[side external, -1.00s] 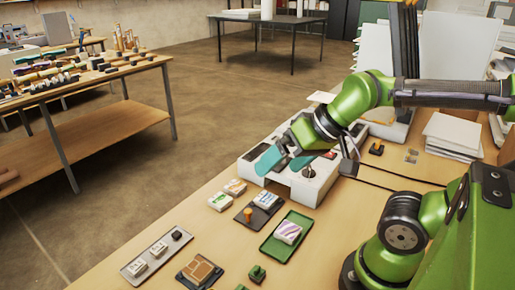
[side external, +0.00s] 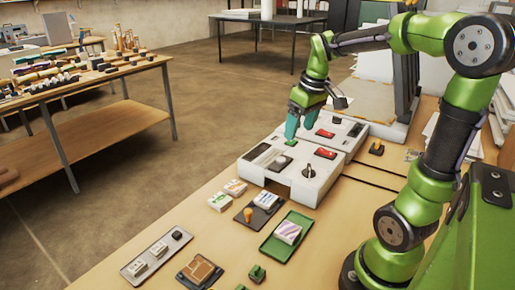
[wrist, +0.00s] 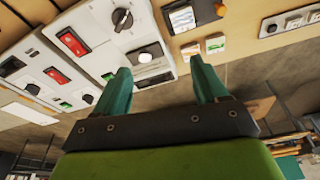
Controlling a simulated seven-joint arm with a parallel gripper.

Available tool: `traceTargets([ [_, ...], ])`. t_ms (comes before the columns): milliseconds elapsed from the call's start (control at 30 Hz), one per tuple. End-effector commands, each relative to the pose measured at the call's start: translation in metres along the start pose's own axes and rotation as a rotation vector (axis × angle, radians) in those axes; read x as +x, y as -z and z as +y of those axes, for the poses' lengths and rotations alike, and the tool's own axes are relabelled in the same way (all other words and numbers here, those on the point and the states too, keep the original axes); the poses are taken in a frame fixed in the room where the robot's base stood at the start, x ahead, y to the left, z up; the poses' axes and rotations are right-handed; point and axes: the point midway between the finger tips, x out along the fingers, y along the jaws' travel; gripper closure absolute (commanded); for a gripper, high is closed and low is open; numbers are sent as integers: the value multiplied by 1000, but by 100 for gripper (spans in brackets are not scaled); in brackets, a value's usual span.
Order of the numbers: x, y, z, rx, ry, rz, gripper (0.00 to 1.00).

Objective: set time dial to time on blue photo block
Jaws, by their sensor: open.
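The white laminator (side external: 268,176) stands on the bench. I cannot read which dial is for time or any settings. A white block with a bluish picture (side external: 266,198) lies on a dark tray beside an orange-topped peg; its writing is too small to read. My gripper (side external: 301,130) is open and empty, teal fingers pointing down above the laminator. Its fingers also show in the wrist view (wrist: 160,72), apart from the knobs.
Red switches (side external: 325,153) and a green button (side external: 291,142) are on the laminator. Two picture blocks (side external: 220,202) lie left of the dark tray. A purple-striped block (side external: 288,232) lies on a green tray (side external: 276,247). Paper stacks stand at the right.

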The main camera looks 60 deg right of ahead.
Motion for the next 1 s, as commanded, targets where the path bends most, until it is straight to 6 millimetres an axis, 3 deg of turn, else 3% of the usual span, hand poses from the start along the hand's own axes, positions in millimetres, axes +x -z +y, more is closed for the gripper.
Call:
traceTargets([
  [33, 2, 5, 23, -68, -8, -52, 28],
  [100, 2, 8, 47, -197, -6, -114, 28],
  [233, -5, 11, 72, -428, 21, -189, 28],
  [400, -17, 10, 71, -647, 57, -216, 28],
  [567, -13, 8, 69, -714, 77, -221, 28],
  [767, 14, 0, 69, -716, 79, -223, 28],
  [1000, 66, -12, 69, -715, 80, -223, 28],
])
